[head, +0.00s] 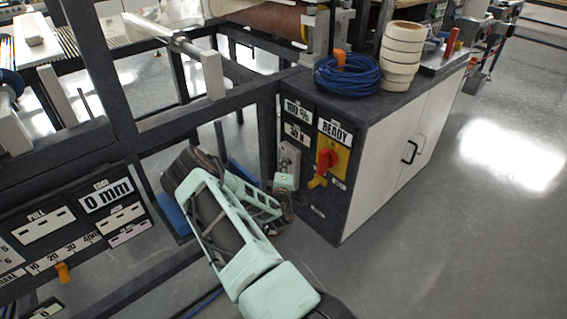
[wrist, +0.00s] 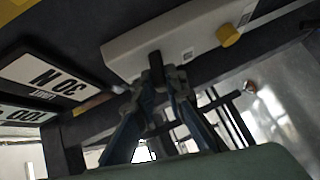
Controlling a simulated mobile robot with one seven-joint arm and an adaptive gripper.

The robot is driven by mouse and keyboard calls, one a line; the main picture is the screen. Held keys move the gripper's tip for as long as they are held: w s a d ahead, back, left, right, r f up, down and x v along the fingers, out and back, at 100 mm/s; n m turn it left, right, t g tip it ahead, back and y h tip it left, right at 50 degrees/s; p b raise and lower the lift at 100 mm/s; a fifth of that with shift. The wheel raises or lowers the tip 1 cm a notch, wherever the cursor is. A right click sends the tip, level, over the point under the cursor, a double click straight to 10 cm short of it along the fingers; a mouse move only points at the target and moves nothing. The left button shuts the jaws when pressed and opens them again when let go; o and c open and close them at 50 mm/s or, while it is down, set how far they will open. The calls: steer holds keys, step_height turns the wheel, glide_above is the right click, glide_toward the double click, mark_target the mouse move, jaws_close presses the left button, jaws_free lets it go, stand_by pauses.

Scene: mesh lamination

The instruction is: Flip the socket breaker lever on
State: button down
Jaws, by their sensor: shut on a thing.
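The socket breaker box is a pale grey box low on the dark end panel of the cabinet in the head view (head: 289,157). In the wrist view the box (wrist: 190,36) fills the upper middle, with a dark lever (wrist: 158,62) on its face. My gripper (wrist: 163,80) is at the box with its fingers closed in around the lever. In the head view my gripper (head: 284,190) is at the lower part of the box, partly hiding it. The lever is hard to make out there, and I cannot tell its exact position.
A red rotary switch on a yellow plate (head: 327,160) sits right of the box, under a READY sign (head: 335,132). A yellow knob (wrist: 228,35) is on the box. Blue cable (head: 347,76) and stacked rolls (head: 401,50) top the cabinet. Frame bars stand left; floor right is clear.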

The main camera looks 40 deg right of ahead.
steer(key=shift+d+r+m+g+y+p, duration=0.1)
steer(key=shift+r+m+g+y+p, duration=0.2)
steer(key=shift+m+g+y+p, duration=0.25)
steer(key=c, duration=2.2)
jaws_free()
steer(key=shift+c, duration=0.2)
steer(key=shift+t, duration=0.25)
steer(key=v, duration=1.2)
